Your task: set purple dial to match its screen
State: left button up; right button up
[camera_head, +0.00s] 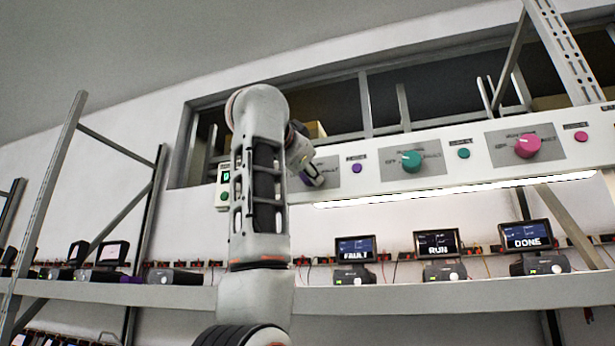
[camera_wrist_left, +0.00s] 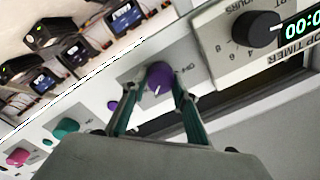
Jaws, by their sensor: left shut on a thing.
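The purple dial (camera_wrist_left: 159,76) sits on a grey plate of the white panel, with a white pointer mark on its lower side in the left wrist view. My left gripper (camera_wrist_left: 163,88) is shut on it, one finger on each side. In the head view my left gripper (camera_head: 312,176) is at the panel's left part and largely hides this dial. A screen reading FAULT (camera_head: 355,249) stands on the shelf below, right of my arm. Screens reading RUN (camera_head: 437,243) and DONE (camera_head: 526,235) stand further right. Which screen belongs to the purple dial is not clear. My right gripper is not in view.
A teal dial (camera_head: 411,161) and a pink dial (camera_head: 527,146) are further right on the panel, with purple (camera_head: 357,168), teal (camera_head: 463,153) and pink (camera_head: 581,136) buttons.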

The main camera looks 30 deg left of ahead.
pick_arm(q)
jog(key=m, duration=0.2)
jog(key=shift+m, duration=0.3)
jog(key=shift+m+b, duration=0.3)
jog(key=o, duration=1)
jog(key=shift+o, duration=0.5)
